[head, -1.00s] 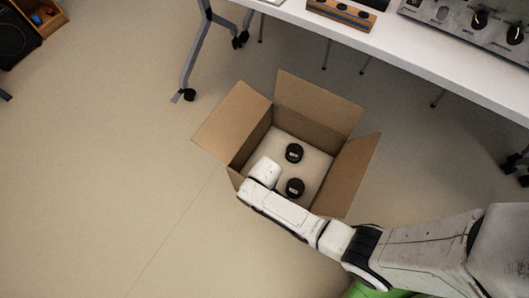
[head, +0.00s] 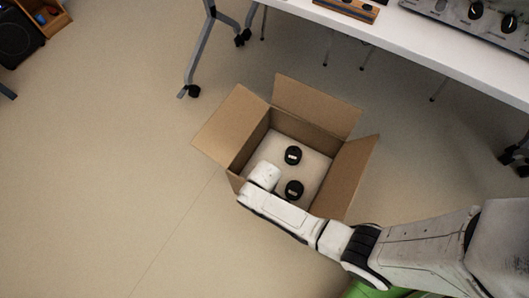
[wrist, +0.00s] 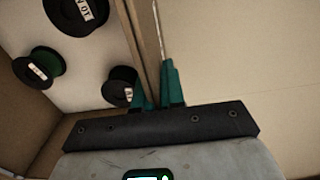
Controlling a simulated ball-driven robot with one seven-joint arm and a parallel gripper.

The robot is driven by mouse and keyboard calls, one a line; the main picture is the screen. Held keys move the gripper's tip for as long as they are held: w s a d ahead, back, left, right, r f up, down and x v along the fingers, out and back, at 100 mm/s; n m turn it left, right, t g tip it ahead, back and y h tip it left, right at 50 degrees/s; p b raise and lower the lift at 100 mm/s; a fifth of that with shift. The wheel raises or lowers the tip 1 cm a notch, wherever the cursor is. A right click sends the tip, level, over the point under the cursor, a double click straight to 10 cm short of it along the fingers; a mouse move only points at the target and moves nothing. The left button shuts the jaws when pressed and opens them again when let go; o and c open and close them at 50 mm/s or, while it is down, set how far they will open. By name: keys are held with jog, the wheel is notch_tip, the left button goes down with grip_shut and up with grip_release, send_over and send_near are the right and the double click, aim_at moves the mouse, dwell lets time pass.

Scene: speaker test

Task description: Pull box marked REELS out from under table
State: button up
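The open cardboard box (head: 235,148) stands on the floor in front of the table (head: 470,68), its flaps spread outward. In the head view it shows clear of the tabletop. No REELS marking is visible. Black reels (head: 293,155) with small labels lie inside on a pale base; several show in the wrist view (wrist: 38,66). My gripper (wrist: 160,88) is at the near wall of the box, its teal fingers on either side of the thin wall (wrist: 148,50), closed on it. In the head view my arm hides the fingertips.
Table legs with black castors (head: 193,91) stand behind and to the left of the box. More castors (head: 512,156) are at the right. A wooden crate (head: 52,18) and dark round object are at the top left. Floor is clear at left and in front.

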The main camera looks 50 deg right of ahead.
jog(key=o, duration=0.6)
jog(key=shift+c, duration=0.2)
jog(key=shift+r, duration=0.1)
notch_tip(320, 180, up, 11)
jog(key=p, duration=0.5)
jog(key=shift+f, duration=0.2)
jog(key=s+d+r+m, duration=0.1)
jog(key=s+d+r, duration=0.1)
jog(key=s+r, duration=0.35)
jog(key=s+d+r+m+t, duration=0.1)
jog(key=s+d+r, duration=0.1)
jog(key=r, duration=0.6)
jog(key=s+d+r+m, duration=0.1)
jog(key=s+d+r, duration=0.25)
jog(key=r, duration=0.25)
notch_tip(320, 180, up, 20)
jog(key=p, duration=1.9)
jog(key=shift+a+f, duration=0.25)
jog(key=shift+a, duration=0.15)
